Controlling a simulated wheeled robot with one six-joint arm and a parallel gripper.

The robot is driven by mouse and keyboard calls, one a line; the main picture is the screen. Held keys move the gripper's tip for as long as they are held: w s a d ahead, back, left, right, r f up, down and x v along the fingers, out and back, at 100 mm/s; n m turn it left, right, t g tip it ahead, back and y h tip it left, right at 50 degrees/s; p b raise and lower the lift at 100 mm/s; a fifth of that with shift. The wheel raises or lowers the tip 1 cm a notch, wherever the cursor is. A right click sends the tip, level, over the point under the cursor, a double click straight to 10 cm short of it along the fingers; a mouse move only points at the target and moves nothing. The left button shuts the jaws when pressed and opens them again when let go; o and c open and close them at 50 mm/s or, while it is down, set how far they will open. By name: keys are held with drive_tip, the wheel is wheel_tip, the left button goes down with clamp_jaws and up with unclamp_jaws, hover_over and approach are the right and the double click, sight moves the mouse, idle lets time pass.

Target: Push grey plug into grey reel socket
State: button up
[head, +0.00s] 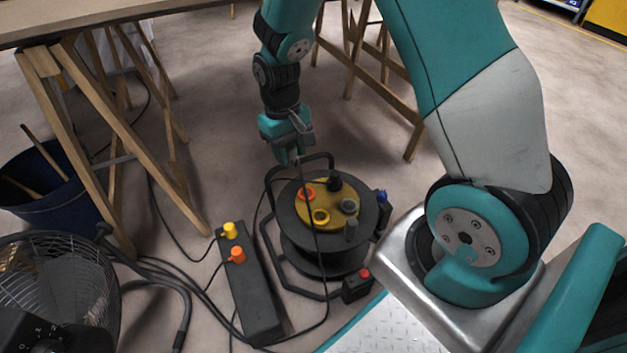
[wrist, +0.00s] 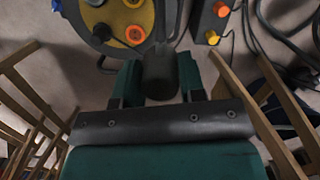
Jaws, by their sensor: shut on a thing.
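My gripper (head: 290,156) is in the air above the far left edge of the cable reel (head: 290,215). In the wrist view its two teal fingers (wrist: 157,84) are shut on the grey plug (wrist: 159,72), a dark cylinder. In the head view the fingers mostly hide the plug, and a thin cable hangs below them across the reel. The grey socket (head: 349,206) is a ring on the right side of the reel's yellow disc (head: 309,217). The plug is apart from it, up and to the left. Whether the plug is tilted is hard to tell.
The disc also bears an orange socket (head: 306,194), a yellow socket (head: 321,216) and a black fitting (head: 334,183). A black power strip (head: 250,290), a fan (head: 50,290) and wooden trestles (head: 105,130) are left.

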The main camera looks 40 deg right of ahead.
drive_tip(key=shift+w+a, duration=0.25)
drive_tip(key=shift+a, duration=0.15)
drive_tip(key=shift+d, duration=0.15)
drive_tip(key=s+d+f+m+b, duration=0.2)
drive_tip(key=d+f+m, duration=0.6)
drive_tip(key=m+t+y+b, duration=0.1)
drive_tip(key=m+b, duration=0.1)
drive_tip(key=m, duration=0.9)
hover_over(348, 206)
wheel_tip(348, 206, down, 8)
drive_tip(key=shift+d, duration=0.3)
drive_tip(key=shift+f+b, duration=0.15)
drive_tip(key=shift+b, duration=0.25)
wheel_tip(348, 206, down, 6)
drive_tip(key=b, duration=0.5)
drive_tip(key=shift+r, duration=0.2)
drive_tip(key=shift+a+r+p, duration=0.1)
drive_tip(key=shift+p, duration=0.7)
drive_tip(key=shift+f+b, duration=0.35)
drive_tip(key=shift+f, duration=0.3)
